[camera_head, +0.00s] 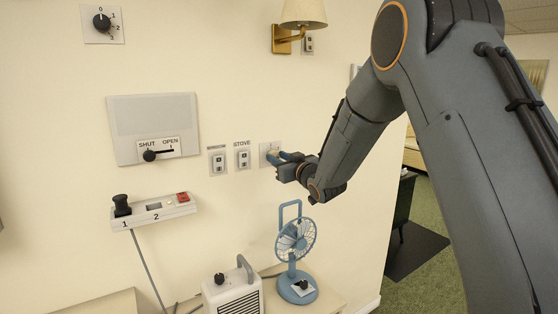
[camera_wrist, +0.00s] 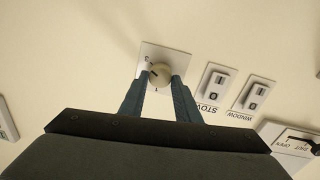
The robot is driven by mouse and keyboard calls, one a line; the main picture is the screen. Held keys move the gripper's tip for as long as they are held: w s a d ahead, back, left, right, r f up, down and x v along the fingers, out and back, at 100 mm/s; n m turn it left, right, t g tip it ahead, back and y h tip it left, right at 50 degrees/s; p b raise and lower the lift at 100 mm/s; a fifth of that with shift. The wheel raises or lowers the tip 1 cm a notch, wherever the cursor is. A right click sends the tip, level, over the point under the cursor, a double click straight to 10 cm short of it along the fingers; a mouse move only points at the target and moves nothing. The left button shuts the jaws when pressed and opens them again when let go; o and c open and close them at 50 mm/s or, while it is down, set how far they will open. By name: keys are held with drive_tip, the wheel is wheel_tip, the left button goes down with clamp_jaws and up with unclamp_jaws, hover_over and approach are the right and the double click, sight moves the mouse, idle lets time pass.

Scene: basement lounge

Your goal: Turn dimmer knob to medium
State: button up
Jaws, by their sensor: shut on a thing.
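The dimmer knob (camera_wrist: 160,74) is round and beige, on a small white wall plate (camera_wrist: 178,58) with printed numbers, some hidden. A small dark mark shows at the knob's left side in the wrist view; the exact setting is hard to read. My gripper (camera_wrist: 160,80) has one blue-grey finger on each side of the knob and is shut on it. In the head view my gripper (camera_head: 279,157) reaches the wall from the right and hides most of the knob. The plate (camera_head: 265,147) shows just behind it.
Two switches, the stove one (camera_head: 243,159) and another (camera_head: 218,161), sit left of the plate. Further left are a shut/open slider panel (camera_head: 150,108), a power strip (camera_head: 155,211) and a black numbered knob (camera_head: 102,23). A blue fan (camera_head: 295,240) and white heater (camera_head: 232,292) stand below.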

drive_tip(key=n+b, duration=0.6)
drive_tip(key=b, duration=0.2)
drive_tip(key=n+b, duration=0.5)
drive_tip(key=b, duration=0.2)
drive_tip(key=shift+f+n+y+b, duration=0.2)
drive_tip(key=shift+n+y+b, duration=0.1)
drive_tip(key=shift+n+b, duration=0.1)
drive_tip(key=o, duration=1)
drive_tip(key=shift+o, duration=0.2)
drive_tip(key=shift+s, duration=0.1)
drive_tip(key=b+v, duration=0.1)
drive_tip(key=v, duration=0.6)
drive_tip(key=shift+s+d, duration=0.2)
drive_tip(key=shift+s, duration=0.05)
